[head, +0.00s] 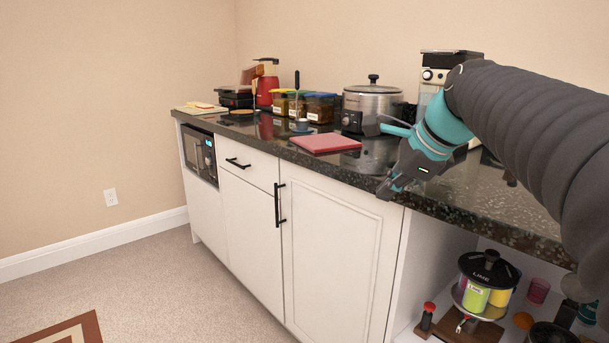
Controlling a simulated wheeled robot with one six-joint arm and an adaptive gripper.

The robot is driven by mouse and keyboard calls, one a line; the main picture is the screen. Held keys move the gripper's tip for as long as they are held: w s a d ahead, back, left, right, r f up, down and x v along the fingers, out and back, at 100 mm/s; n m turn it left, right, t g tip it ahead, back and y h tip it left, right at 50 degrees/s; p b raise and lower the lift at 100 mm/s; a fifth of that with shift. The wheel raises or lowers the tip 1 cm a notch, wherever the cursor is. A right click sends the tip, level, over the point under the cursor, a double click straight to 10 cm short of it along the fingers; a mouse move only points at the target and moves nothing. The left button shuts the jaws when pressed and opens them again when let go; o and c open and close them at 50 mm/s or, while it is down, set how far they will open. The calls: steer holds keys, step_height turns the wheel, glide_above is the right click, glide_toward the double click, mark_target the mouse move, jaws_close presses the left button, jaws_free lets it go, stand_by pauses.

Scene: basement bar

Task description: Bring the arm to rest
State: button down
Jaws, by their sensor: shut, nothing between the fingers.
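My gripper (388,189) hangs at the end of my arm, on the right side of the head view. It is dark grey with a teal wrist section and points down and to the left. Its fingers are shut with nothing between them. In the picture it overlaps the front edge of the dark speckled counter (450,196); I cannot tell whether it is above the counter or just in front of it. My arm comes in from the right edge and hides part of the counter behind it.
A red board (325,143), a slow cooker (371,105), jars (320,107), a red appliance (266,86) and a coffee machine (436,72) stand on the counter. Below right, an open shelf holds a round caddy (487,273). Carpeted floor (150,285) at left is mostly clear.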

steer(key=s+f+n+h, duration=0.3)
steer(key=s+f+n, duration=1.6)
steer(key=s+f, duration=0.2)
steer(key=shift+s+d+f+g+h, duration=0.15)
steer(key=shift+s+d+g+h, duration=0.15)
steer(key=shift+s+d+h, duration=0.25)
steer(key=shift+s+a, duration=0.1)
